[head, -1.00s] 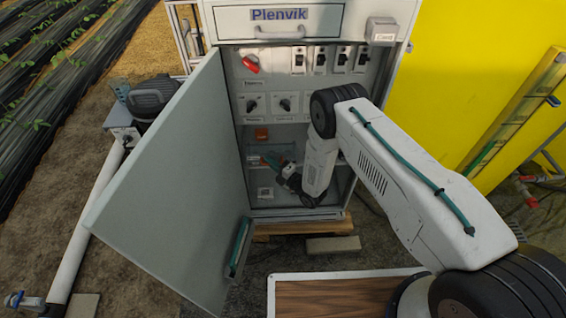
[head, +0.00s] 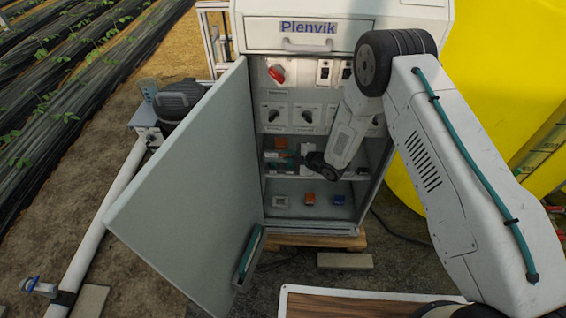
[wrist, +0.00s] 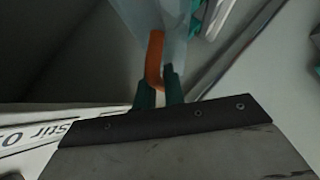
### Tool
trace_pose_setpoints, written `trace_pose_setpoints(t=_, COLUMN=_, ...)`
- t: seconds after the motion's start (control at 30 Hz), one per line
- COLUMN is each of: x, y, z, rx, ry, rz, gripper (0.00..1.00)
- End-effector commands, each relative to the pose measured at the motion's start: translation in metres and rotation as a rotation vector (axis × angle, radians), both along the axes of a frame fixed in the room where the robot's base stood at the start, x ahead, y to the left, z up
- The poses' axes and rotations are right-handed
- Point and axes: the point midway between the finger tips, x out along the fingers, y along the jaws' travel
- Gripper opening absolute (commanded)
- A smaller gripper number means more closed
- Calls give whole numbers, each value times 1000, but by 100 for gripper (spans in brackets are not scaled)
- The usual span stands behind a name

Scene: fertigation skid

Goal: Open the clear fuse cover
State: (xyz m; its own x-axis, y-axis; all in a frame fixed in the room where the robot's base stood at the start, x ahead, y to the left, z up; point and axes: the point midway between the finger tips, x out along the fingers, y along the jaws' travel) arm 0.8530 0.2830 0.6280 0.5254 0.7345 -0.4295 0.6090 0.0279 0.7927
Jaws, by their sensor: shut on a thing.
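In the wrist view, a clear, bluish see-through sheet, which looks like the fuse cover (wrist: 174,18), shows at the top. A curved orange tab (wrist: 155,58) stands against it. My gripper (wrist: 158,82) has its two teal fingers closed together on the lower end of the tab. In the head view my gripper (head: 288,157) reaches from the right into the open cabinet (head: 375,190), at the middle shelf. My wrist and arm hide much of that shelf, and the cover cannot be made out clearly there.
The cabinet door (head: 185,165) stands open to the left. Above are a red rotary switch (head: 277,72) and black knobs. An orange block (head: 310,199) and a blue block (head: 339,200) sit on the bottom shelf. A wood-topped surface (head: 375,308) lies in front.

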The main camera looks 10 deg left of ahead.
Motion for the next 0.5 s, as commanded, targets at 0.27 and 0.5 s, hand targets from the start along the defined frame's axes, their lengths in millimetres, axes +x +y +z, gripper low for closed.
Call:
trace_pose_setpoints(t=0.27, x=11, y=-4, z=9, rx=1, ry=-8, rz=-2, gripper=0)
trace_pose_setpoints(t=0.5, x=13, y=-5, z=11, rx=1, ry=-8, rz=-3, gripper=0)
